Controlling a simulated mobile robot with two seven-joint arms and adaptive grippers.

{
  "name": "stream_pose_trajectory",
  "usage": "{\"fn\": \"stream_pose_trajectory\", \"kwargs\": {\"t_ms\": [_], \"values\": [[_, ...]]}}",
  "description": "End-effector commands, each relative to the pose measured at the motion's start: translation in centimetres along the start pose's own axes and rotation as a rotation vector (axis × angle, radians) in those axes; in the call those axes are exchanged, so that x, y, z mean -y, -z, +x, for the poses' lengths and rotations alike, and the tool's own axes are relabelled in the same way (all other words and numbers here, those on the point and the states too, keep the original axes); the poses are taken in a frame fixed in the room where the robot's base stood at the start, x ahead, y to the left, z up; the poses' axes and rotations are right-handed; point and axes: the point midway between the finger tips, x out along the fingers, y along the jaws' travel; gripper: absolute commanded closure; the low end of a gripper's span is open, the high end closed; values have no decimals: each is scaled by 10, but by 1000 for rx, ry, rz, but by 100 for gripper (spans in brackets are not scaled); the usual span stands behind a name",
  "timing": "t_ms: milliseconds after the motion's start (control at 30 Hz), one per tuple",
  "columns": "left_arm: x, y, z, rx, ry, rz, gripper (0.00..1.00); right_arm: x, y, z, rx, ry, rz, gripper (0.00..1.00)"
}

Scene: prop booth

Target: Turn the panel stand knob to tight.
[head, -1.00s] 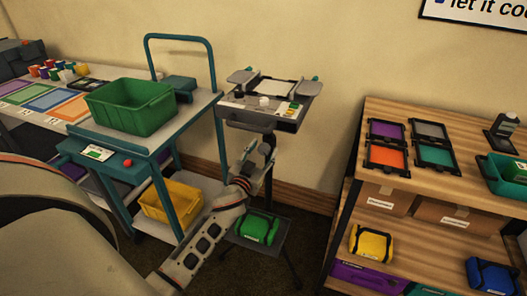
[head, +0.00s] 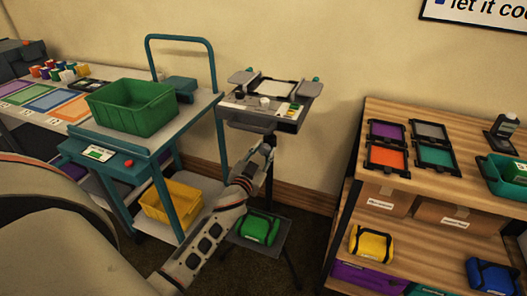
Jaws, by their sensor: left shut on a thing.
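The panel stand (head: 262,112) stands against the wall in the middle of the head view. It has a flat grey panel with a white dial on top and a dark pole below. My left gripper (head: 269,146) is just below the panel, at the pole. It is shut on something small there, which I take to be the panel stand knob. The knob itself is hidden by the fingers, so its setting cannot be seen. My right gripper is not in view.
A teal cart with a green bin (head: 133,108) and a yellow bin (head: 171,201) stands at left. A wooden shelf (head: 457,172) with coloured frames stands at right.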

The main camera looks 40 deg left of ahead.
Motion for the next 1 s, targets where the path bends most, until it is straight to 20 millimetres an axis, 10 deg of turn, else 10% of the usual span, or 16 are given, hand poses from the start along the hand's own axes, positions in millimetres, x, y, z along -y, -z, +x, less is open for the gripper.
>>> {"fn": "stream_pose_trajectory", "kwargs": {"t_ms": [1000], "values": [[-3, -2, 0, 0, -1, 948, 93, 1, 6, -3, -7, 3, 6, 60]]}}
